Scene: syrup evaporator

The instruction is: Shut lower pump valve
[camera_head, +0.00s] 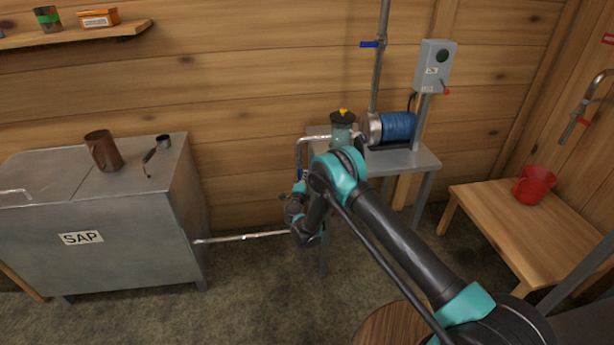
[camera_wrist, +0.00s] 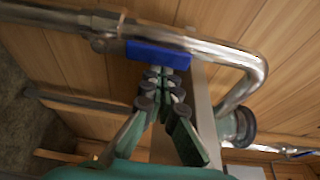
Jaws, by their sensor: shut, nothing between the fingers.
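The lower pump valve has a blue lever handle (camera_wrist: 158,55) on a metal pipe (camera_wrist: 215,47) in the wrist view. The lever appears to run roughly along the pipe. My gripper (camera_wrist: 162,73) is shut and empty, its fingertips right at the lever's lower edge; I cannot tell if they touch it. In the head view my gripper (camera_head: 297,212) is low, beside the left end of the pump table (camera_head: 420,158), and my arm hides most of the valve. A sliver of blue handle (camera_head: 300,187) shows there.
The blue pump (camera_head: 397,126) and a jar-like unit (camera_head: 342,130) stand on the table. Another blue-handled valve (camera_head: 371,44) is on the vertical pipe above. The SAP tank (camera_head: 100,265) is left, joined by a low pipe (camera_head: 245,237). A bench with a red jug (camera_head: 534,185) is right.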

